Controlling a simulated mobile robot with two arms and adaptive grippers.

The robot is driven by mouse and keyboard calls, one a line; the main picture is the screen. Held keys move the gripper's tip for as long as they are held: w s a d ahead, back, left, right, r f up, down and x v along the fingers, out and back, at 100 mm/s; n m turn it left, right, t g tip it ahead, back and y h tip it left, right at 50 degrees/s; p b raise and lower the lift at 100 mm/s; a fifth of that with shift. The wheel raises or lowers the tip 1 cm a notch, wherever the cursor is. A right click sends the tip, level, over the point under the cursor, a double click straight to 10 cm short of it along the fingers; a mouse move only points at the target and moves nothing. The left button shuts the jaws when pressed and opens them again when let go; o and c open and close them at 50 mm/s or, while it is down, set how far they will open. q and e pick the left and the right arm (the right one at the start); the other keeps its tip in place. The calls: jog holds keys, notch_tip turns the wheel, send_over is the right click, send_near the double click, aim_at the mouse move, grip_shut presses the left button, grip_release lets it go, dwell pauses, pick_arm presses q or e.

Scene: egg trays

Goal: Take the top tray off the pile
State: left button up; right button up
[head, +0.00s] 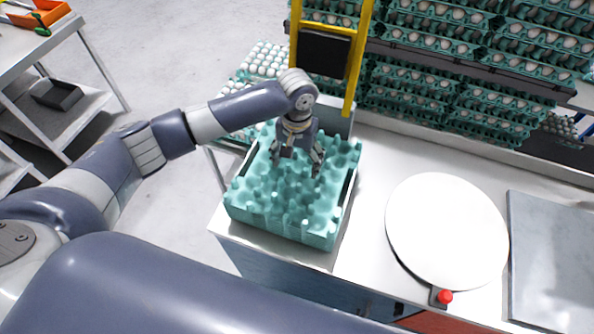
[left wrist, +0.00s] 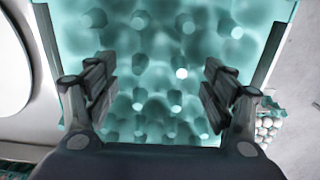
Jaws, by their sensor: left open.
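A pile of teal egg trays (head: 243,207) stands on the white table in the middle of the head view. The top tray is empty, with rows of raised bumps; the trays below are mostly hidden under it. My left gripper (head: 296,168) points down over the far half of the top tray, with its fingers spread. In the left wrist view the open fingers (left wrist: 160,88) stand apart on either side, with the top tray (left wrist: 165,50) filling the space behind them and nothing between them. Whether the fingertips touch the tray is unclear. My right gripper is not in view.
A round white plate (head: 447,230) lies right of the pile, with a red button (head: 445,296) at its front. A grey metal plate (head: 553,262) lies farther right. A yellow frame (head: 358,60) and stacked trays of eggs (head: 425,65) stand behind.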

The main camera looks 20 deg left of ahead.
pick_arm(q)
jog(key=shift+s+f, duration=0.1)
jog(key=shift+f, duration=0.5)
jog(key=c, duration=1.2)
jog(key=shift+c, duration=1.1)
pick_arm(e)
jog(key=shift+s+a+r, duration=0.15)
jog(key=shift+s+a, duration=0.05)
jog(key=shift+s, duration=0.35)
